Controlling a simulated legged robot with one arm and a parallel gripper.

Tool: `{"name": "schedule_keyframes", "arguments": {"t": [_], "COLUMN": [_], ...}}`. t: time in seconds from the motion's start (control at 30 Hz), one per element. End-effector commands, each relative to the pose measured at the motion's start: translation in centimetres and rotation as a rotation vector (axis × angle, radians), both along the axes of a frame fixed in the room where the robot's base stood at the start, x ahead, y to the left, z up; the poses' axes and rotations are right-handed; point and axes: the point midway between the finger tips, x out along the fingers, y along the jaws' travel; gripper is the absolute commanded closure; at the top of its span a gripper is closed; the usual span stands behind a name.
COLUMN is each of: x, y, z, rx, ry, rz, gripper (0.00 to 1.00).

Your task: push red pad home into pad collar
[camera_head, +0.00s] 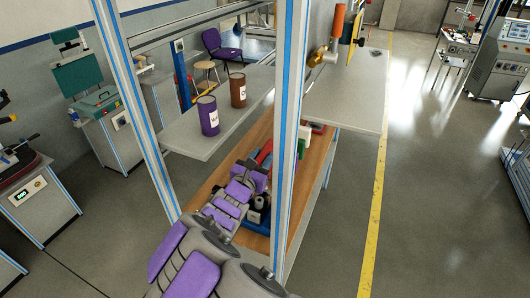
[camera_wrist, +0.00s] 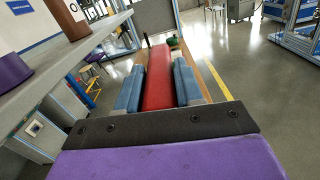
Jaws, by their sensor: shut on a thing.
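My gripper (camera_wrist: 158,72) is shut on the red pad (camera_wrist: 158,84) in the wrist view, with one blue finger along each side. The pad is long and points forward, away from my wrist, over the wooden bench. A red part that seems to be the same pad (camera_head: 264,152) shows between the frame posts in the head view, beyond my purple-padded arm. I cannot make out the pad collar in either view. The far end of the pad is small, and I cannot tell whether it touches anything.
The wooden bench (camera_head: 204,190) lies under a grey shelf (camera_head: 190,140) holding a purple can (camera_head: 208,115) and a brown can (camera_head: 237,89). An upright frame post (camera_head: 291,130) stands close beside my arm. A green object (camera_wrist: 174,41) is near the pad's far end. Open floor lies right.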

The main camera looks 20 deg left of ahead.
Motion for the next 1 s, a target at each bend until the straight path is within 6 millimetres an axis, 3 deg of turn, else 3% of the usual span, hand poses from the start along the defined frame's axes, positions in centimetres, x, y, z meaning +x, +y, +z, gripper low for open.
{"name": "schedule_keyframes", "arguments": {"t": [0.4,1.0], "x": [-0.2,-0.1], "y": [0.0,0.4], "z": [0.0,-5.1], "rx": [0.006,0.005], "ry": [-0.002,0.000], "rz": [0.000,-0.001], "gripper": [1.00,1.00]}}
